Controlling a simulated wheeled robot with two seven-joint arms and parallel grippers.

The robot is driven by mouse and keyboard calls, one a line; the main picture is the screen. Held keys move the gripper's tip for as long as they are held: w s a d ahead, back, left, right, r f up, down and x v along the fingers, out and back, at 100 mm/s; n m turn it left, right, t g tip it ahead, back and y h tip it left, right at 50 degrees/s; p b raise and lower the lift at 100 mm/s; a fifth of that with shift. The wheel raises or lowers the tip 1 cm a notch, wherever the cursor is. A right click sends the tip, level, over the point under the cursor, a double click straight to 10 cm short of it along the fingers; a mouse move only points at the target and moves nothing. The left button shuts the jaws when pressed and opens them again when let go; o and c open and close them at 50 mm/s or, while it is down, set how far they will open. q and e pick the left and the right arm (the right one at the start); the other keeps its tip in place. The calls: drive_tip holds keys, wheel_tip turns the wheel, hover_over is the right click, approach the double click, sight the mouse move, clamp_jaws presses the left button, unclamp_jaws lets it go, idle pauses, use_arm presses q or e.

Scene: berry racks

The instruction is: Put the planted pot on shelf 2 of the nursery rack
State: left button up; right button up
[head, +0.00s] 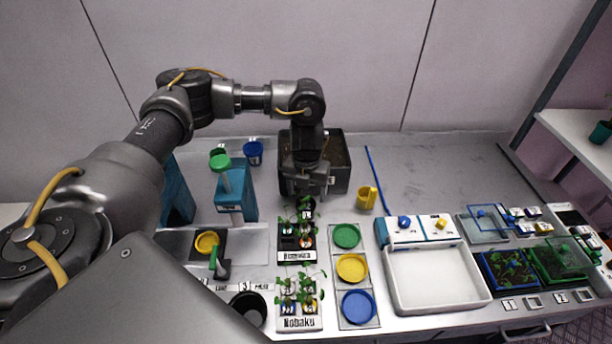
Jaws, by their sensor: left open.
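My left gripper (304,188) points down over the back of a seedling holder (297,257) with small green plants. Its jaws are open, close to the rear plants; I cannot tell whether they touch anything. A second labelled seedling holder (299,323) with leafy plants stands in front. A yellow pot (207,243) sits on a dark square at the left, and a black round pot (248,309) stands at the front. I cannot tell which is the planted pot. A rack with a white shelf (580,131) stands at the right edge, partly cut off, with a teal pot (601,132) on it.
A dark soil bin (341,178) stands behind my gripper. A teal dispenser (235,192) is to its left, a yellow cup (366,197) to its right. Green, yellow and blue dishes, a white tray (437,282) and seedling boxes fill the front right. The back right table is clear.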

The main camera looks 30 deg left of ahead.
use_arm(q)
wheel_tip(320, 180, up, 7)
drive_tip(key=shift+r+b, duration=0.15)
drive_tip(key=shift+b, duration=0.25)
